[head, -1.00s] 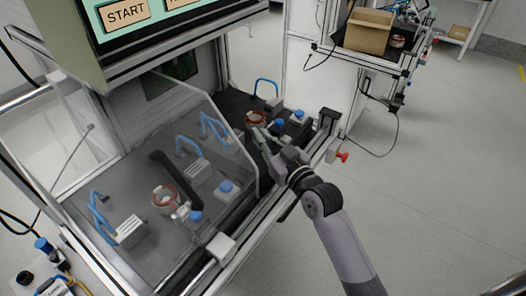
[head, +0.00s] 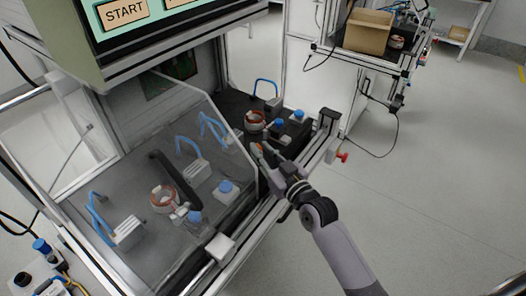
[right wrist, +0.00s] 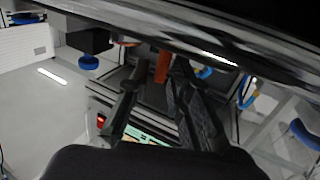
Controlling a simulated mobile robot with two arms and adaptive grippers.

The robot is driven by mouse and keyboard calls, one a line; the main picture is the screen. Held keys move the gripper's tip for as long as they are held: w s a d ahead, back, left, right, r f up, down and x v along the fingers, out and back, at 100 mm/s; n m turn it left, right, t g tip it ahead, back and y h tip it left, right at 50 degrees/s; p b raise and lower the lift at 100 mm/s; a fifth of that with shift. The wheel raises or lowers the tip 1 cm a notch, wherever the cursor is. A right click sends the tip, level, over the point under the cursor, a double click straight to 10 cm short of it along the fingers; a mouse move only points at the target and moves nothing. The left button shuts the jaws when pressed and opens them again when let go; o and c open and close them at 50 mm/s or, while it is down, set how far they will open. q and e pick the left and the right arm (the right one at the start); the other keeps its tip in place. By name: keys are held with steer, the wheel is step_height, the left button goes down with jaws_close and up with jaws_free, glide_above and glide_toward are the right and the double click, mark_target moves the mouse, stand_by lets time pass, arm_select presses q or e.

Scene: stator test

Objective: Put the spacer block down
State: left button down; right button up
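My right gripper (head: 262,152) reaches in from the lower right over the front edge of the test bench. In the right wrist view its two dark fingers (right wrist: 150,88) stand with a gap between them. A small orange block (right wrist: 162,66), which looks like the spacer block, shows at the fingertips, close to the right-hand finger. An orange spot (head: 268,147) shows at the fingertips in the head view. Whether both fingers touch the block cannot be made out. My left gripper is not in view.
A copper-wound stator (head: 255,119) stands just beyond the gripper, another stator (head: 163,198) behind the clear guard (head: 225,140). Blue-capped blocks (head: 298,115) and blue-hosed clamps (head: 196,168) stand around them. A red knob (head: 343,157) sticks out at right. The floor at right is free.

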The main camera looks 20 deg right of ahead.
steer(key=shift+o, duration=0.7)
steer(key=shift+r, duration=0.15)
steer(key=shift+s, duration=0.35)
steer(key=b+v, duration=0.1)
steer(key=v, duration=1)
steer(key=shift+s, duration=0.15)
